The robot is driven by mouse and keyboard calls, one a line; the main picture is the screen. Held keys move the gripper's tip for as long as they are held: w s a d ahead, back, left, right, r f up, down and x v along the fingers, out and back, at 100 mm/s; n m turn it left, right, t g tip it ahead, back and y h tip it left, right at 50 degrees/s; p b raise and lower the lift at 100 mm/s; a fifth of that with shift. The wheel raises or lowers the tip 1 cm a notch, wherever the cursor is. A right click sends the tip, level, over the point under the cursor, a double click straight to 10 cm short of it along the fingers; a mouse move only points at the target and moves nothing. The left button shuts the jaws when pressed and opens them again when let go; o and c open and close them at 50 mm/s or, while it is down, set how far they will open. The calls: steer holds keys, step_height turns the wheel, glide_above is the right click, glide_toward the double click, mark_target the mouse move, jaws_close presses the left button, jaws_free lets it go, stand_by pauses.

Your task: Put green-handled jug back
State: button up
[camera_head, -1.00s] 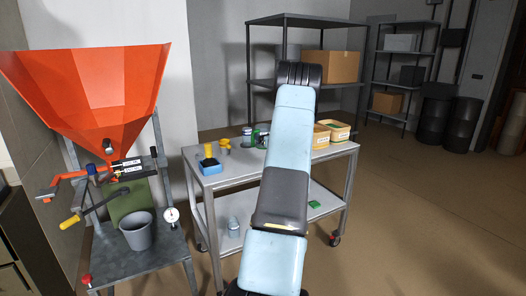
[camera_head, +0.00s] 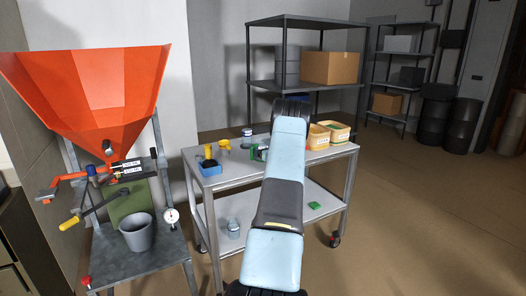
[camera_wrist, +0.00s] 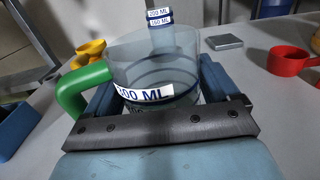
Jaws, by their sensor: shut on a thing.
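The clear jug with a green handle (camera_wrist: 84,90) and a 300 ML label fills the middle of the wrist view, with its handle to the left. My gripper (camera_wrist: 160,88) is shut on it, with a blue finger on each side of its body. The jug looks upright, over or on the cart top (camera_wrist: 262,105); I cannot tell whether its base touches. In the head view a bit of green (camera_head: 253,151) shows at the left edge of my arm, which hides my gripper and most of the jug.
On the cart stand a yellow cup (camera_wrist: 86,52), a red cup (camera_wrist: 288,60), a grey flat square (camera_wrist: 222,42) and a blue tray (camera_head: 209,168). Another labelled clear vessel (camera_wrist: 160,36) is behind the jug. Yellow bins (camera_head: 338,133) stand at the back right. An orange hopper (camera_head: 95,95) is left.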

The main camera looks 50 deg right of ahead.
steer(key=shift+f, duration=0.25)
steer(key=o, duration=1.3)
steer(key=shift+f, duration=0.1)
